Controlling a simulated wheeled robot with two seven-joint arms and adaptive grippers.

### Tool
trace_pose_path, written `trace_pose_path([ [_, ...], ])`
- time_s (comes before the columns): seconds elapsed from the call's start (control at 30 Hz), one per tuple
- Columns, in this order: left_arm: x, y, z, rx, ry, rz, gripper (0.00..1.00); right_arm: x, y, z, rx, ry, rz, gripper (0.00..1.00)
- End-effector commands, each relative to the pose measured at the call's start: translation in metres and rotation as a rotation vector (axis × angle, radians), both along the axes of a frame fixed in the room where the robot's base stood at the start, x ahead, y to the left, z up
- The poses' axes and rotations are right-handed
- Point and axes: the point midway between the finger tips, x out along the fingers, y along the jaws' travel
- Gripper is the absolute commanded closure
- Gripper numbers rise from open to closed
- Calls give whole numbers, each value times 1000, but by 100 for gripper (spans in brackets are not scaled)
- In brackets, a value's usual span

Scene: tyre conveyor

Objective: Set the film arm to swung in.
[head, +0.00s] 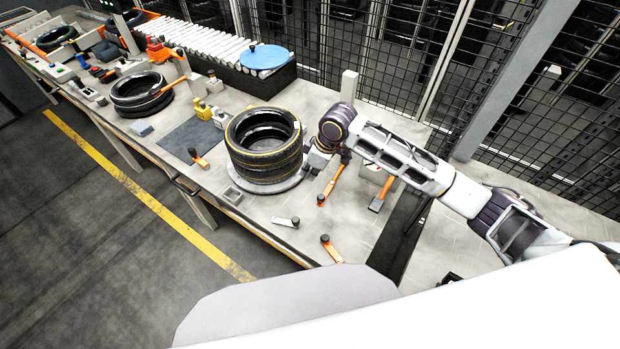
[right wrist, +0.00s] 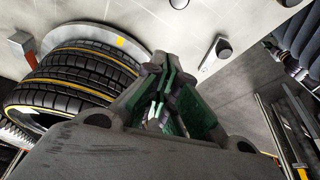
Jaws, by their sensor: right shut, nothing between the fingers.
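A stack of black tyres (head: 262,150) with yellow lines stands on a round grey turntable (head: 285,184). Just right of it an orange arm (head: 334,180) with a black knob at its near end slants across the bench; it may be the film arm, but I cannot tell for certain. My left gripper is not in view.
A short white lever (head: 283,221) and another orange lever (head: 332,250) lie nearer the front edge. An orange-ended tool (head: 380,196) lies to the right. A wire fence (head: 400,85) stands behind. More tyres (head: 140,92) sit further left.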

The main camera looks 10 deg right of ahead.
Motion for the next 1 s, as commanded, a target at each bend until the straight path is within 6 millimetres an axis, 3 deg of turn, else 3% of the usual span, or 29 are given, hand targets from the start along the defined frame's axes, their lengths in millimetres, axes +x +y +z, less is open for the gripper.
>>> trace_pose_path([
  [0.3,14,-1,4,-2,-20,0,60,5,9,-29,1,2,-1,100],
  [0.63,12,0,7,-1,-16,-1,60,11,21,-68,-1,3,0,100],
  [0.9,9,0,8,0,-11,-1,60,15,27,-90,0,1,0,100],
  [1.0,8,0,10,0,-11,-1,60,13,21,-90,-1,0,0,100],
])
